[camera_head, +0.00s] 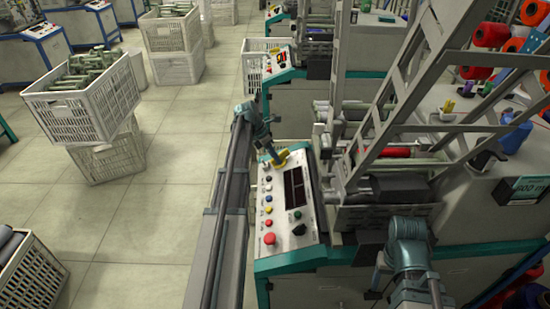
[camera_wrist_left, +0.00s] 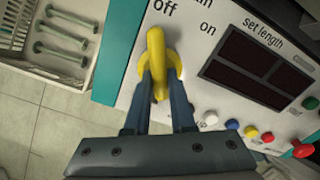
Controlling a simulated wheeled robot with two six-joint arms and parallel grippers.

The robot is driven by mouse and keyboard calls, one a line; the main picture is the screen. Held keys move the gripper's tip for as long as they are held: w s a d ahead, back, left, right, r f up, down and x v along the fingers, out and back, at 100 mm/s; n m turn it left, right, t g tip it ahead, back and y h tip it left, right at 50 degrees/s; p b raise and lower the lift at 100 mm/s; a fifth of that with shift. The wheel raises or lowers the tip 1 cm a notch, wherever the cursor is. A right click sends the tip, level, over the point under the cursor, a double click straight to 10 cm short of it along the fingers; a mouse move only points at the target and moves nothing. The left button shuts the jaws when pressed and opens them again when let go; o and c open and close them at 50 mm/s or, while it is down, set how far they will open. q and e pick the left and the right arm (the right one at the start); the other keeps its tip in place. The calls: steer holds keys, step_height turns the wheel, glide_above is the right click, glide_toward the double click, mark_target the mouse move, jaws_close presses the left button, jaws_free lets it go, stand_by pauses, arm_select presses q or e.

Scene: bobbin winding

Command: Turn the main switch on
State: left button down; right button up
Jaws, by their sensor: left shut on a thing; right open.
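The main switch is a yellow rotary handle (camera_wrist_left: 157,62) on the white control panel (camera_wrist_left: 128,88). In the left wrist view its far end points to the printed "Off", with "on" printed to the right. My left gripper (camera_wrist_left: 160,82) is shut on the handle, one finger on each side. In the head view my left gripper (camera_head: 276,157) is at the top end of the panel (camera_head: 287,243), where the yellow switch (camera_head: 281,157) shows small. My right gripper (camera_head: 405,296) is at the bottom right of the head view, open and apart from the panel.
Below the switch are several coloured buttons and a red mushroom button (camera_head: 269,238). A dark display (camera_head: 294,187) lies beside them. Crates (camera_head: 95,120) stand on the floor at left; machine frames fill the right.

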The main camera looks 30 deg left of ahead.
arm_select(q)
steer(key=m, duration=0.5)
steer(key=shift+m, duration=0.4)
steer(key=m, duration=0.5)
steer(key=shift+w+a+m, duration=0.1)
steer(key=shift+w+m, duration=0.05)
steer(key=shift+m, duration=0.55)
steer(key=c, duration=0.8)
jaws_free()
steer(key=shift+o, duration=0.2)
steer(key=shift+r, duration=0.1)
